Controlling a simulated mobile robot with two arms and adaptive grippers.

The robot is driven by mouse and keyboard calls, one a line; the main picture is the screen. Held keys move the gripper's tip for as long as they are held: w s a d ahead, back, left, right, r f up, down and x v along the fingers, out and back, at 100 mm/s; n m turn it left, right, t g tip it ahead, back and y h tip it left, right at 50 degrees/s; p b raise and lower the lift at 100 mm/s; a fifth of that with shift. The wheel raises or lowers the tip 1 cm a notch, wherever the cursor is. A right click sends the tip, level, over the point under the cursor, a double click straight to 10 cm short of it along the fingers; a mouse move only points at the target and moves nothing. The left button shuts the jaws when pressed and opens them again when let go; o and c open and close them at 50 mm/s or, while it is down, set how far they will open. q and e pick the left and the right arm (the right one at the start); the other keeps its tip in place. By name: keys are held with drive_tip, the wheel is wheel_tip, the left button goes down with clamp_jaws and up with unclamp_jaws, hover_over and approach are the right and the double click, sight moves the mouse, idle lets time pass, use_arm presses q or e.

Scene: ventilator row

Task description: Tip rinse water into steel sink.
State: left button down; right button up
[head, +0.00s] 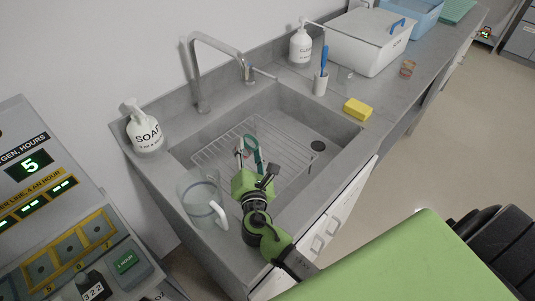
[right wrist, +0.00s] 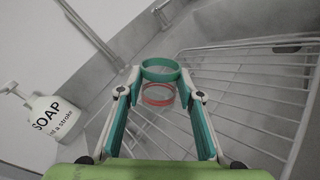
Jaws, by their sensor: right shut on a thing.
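The grey steel sink (head: 347,133) is set into the counter, with a wire rack (head: 215,150) across part of its basin. My right gripper (head: 250,152) is over the basin, and it is shut on a clear cup with a teal rim (right wrist: 160,64). A thin red ring shows lower on the cup. In the right wrist view my right gripper (right wrist: 160,92) has one finger on each side of the cup. I cannot make out water in it or how far it is tilted. My left gripper is not in view.
A clear jug with a white handle (head: 203,209) stands on the counter at the sink's near left. The soap bottle (head: 145,134) is at the left corner and the tap (head: 201,75) behind. A yellow sponge (head: 357,109) and brush holder (head: 320,83) are at the right.

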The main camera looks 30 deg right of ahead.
drive_tip(key=a+r+n+p, duration=0.3)
drive_tip(key=r+p, duration=0.5)
drive_tip(key=w+a+r+n+p, duration=0.1)
drive_tip(key=a+r+n+p, duration=0.2)
drive_tip(key=r+p, duration=0.4)
drive_tip(key=shift+w+r+n+t+h+p, duration=0.3)
drive_tip(key=shift+r+n+t+h+p, duration=0.1)
drive_tip(key=shift+r+n, duration=0.4)
drive_tip(key=shift+s, duration=0.1)
